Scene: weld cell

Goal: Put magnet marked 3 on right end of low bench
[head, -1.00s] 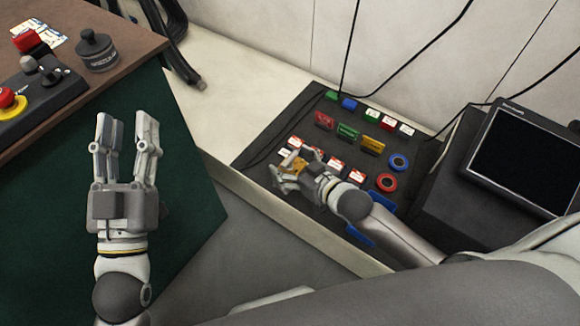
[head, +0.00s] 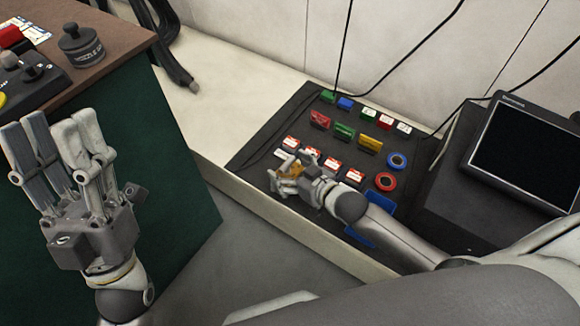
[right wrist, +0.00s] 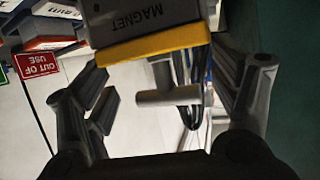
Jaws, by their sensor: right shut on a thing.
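A magnet (right wrist: 150,28), dark grey with a yellow edge, a T-shaped handle and the word MAGNET, is at the top of the right wrist view. Its number is not visible. The low bench (head: 270,85) is a pale ledge along the wall. My left gripper (head: 50,135) is open and empty, in front of the green-sided table.
The dark mat (head: 262,143) holds red-and-white boxes (head: 335,167), coloured blocks (head: 344,132), a blue ring (head: 397,161) and a red ring (head: 385,182). A monitor (head: 525,150) stands at the right. A brown-topped table (head: 115,40) is at the left. Black cables hang over the bench.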

